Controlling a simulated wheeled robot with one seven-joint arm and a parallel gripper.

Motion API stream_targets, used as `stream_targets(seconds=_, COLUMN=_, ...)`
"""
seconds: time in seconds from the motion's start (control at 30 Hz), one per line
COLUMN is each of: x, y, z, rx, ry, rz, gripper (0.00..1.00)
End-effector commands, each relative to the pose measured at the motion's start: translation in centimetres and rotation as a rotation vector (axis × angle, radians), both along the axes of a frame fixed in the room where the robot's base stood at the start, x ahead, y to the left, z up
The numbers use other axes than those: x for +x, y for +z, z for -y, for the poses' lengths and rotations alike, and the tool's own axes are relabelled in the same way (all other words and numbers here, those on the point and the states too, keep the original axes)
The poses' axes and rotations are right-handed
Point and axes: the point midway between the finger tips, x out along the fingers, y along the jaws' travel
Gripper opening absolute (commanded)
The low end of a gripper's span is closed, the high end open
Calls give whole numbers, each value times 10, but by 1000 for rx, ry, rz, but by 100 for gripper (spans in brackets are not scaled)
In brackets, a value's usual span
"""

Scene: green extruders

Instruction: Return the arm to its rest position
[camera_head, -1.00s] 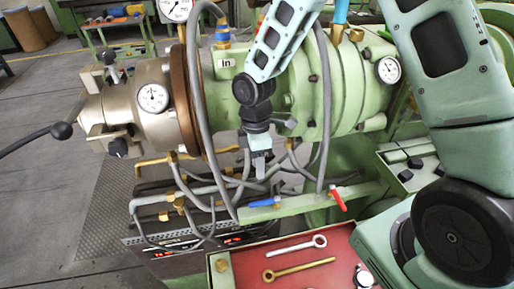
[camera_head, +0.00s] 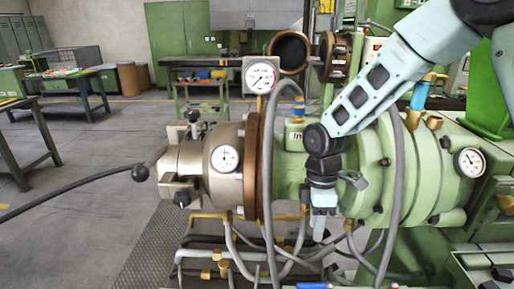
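My arm reaches in from the upper right of the head view, a pale green link with dark cut-outs running down to a black wrist joint. My gripper (camera_head: 319,228) hangs at its end, pointing down in front of the green extruder barrel (camera_head: 372,170). Its fingers are small and seen from the side, so whether they are open or shut does not show. I see no object held in it.
Grey hoses (camera_head: 268,190) and brass pipes loop close around the gripper. A pressure gauge (camera_head: 260,76) stands above. The floor at left is open, with workbenches behind.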

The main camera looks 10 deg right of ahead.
Motion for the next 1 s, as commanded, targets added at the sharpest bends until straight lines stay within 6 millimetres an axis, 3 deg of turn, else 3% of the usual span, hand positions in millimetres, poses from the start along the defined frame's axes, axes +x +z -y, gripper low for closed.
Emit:
stream_targets(seconds=0.17, x=-35, y=32, z=-29, rx=-32, ry=-93, rz=34, gripper=37)
stream_targets(seconds=0.33, x=-95, y=68, z=-57, rx=-64, ry=-272, rz=81, gripper=37)
stream_targets(seconds=0.6, x=-183, y=99, z=-70, rx=-64, ry=-553, rz=138, gripper=37)
stream_targets(seconds=0.8, x=-211, y=104, z=-69, rx=-53, ry=-661, rz=149, gripper=37)
stream_targets(seconds=1.0, x=-215, y=105, z=-69, rx=-53, ry=-678, rz=149, gripper=37)
